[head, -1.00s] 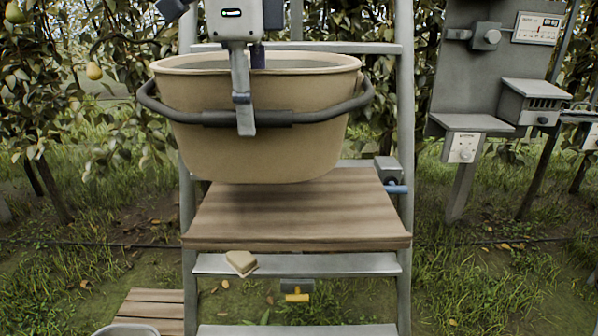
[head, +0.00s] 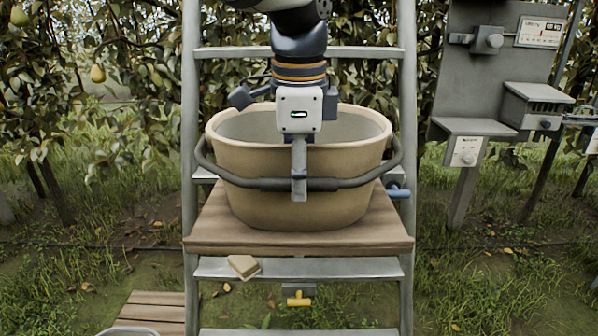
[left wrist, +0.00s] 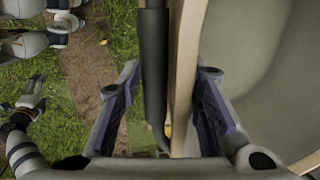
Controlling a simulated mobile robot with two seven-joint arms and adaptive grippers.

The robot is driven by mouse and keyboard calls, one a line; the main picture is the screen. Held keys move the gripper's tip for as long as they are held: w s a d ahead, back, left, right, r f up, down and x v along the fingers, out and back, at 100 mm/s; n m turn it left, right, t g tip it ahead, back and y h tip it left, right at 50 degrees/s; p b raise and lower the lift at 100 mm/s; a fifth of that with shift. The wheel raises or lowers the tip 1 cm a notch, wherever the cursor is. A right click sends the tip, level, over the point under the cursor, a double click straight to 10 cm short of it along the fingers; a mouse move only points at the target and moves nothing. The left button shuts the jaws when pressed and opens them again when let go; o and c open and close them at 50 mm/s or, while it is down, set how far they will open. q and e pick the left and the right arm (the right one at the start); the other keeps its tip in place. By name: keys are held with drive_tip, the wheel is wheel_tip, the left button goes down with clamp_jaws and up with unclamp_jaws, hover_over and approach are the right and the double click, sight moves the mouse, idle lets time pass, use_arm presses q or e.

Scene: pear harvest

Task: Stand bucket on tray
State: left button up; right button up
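The beige bucket (head: 300,195) stands upright on the wooden tray (head: 250,241) fixed to the ladder, its base appearing to rest on the boards. Its dark handle (head: 250,184) hangs round the front. My left gripper (head: 299,175) is at the front rim, pointing down. In the left wrist view its fingers (left wrist: 163,108) are apart, one inside the bucket and one outside, with the rim (left wrist: 184,80) and handle (left wrist: 153,70) between them. A gap shows between the outer finger and the handle. Parts of my other arm seem to show at the left wrist view's left edge, unclear.
A blue-handled clamp (head: 398,191) sits at the tray's right side. A pale block (head: 243,266) lies on the step below, with a yellow-handled fitting (head: 298,299) beneath. A grey panel with boxes (head: 490,80) stands at right. A wooden platform (head: 143,310) is at lower left.

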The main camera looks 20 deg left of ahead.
use_arm(q)
drive_tip(key=shift+o, duration=0.4)
drive_tip(key=shift+r, duration=0.1)
drive_tip(key=shift+r, duration=0.35)
wheel_tip(320, 180, up, 11)
drive_tip(key=s, duration=0.1)
drive_tip(key=shift+s+d+r, duration=0.15)
drive_tip(key=shift+s+d, duration=0.05)
use_arm(e)
drive_tip(key=shift+s+f, duration=0.3)
drive_tip(key=shift+s, duration=0.1)
